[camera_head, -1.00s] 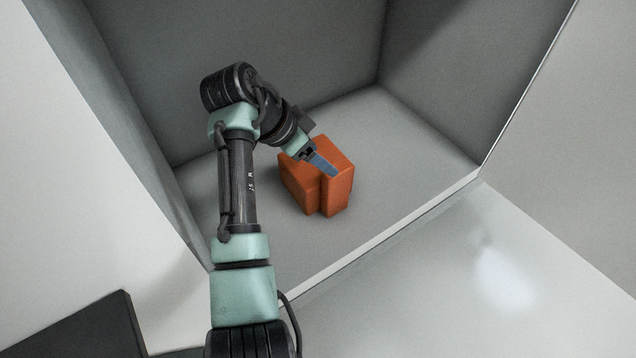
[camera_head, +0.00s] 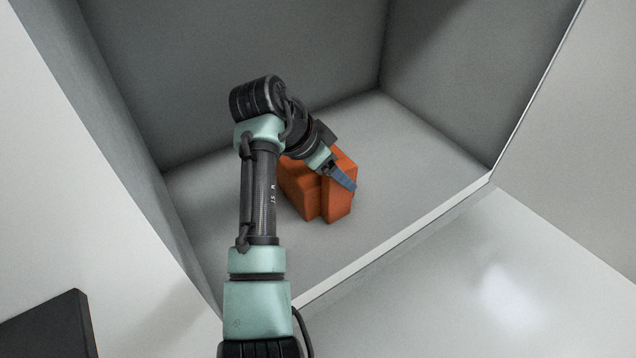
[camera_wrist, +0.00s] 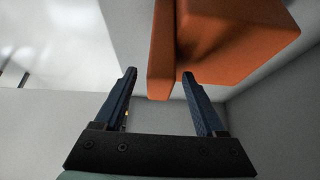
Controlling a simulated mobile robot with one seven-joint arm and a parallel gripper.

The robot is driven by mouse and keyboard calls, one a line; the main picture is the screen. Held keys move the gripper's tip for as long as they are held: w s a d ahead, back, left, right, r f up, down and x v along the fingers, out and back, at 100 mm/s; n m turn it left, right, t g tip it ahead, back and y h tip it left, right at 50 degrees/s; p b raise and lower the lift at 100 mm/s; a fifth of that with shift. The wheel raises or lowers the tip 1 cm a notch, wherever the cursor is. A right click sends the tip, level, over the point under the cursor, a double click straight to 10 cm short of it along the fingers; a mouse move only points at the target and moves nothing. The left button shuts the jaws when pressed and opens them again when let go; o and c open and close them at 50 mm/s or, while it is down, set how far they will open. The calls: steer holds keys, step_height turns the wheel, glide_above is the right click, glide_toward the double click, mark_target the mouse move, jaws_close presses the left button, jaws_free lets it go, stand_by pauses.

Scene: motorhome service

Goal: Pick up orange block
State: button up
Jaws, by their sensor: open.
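The orange block (camera_head: 338,203) stands upright on the grey floor of an open compartment (camera_head: 410,165). It has a stepped shape, with a taller part on the right and a lower part on the left. My arm and wrist cover part of its top in the head view. My gripper (camera_head: 344,182) is at the upper right of the block, close in front of it. In the wrist view my gripper (camera_wrist: 158,78) is open, and the orange block (camera_wrist: 235,40) lies ahead, with one narrow part between the fingertip lines. I cannot tell whether the fingers touch it.
Grey walls (camera_head: 250,50) enclose the compartment at the back and sides. A pale front edge (camera_head: 400,245) runs diagonally below the block. Floor right of the block is clear. A dark panel (camera_head: 50,325) is at lower left.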

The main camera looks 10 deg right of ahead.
steer(key=shift+r, duration=0.1)
jaws_close()
stand_by(1.2)
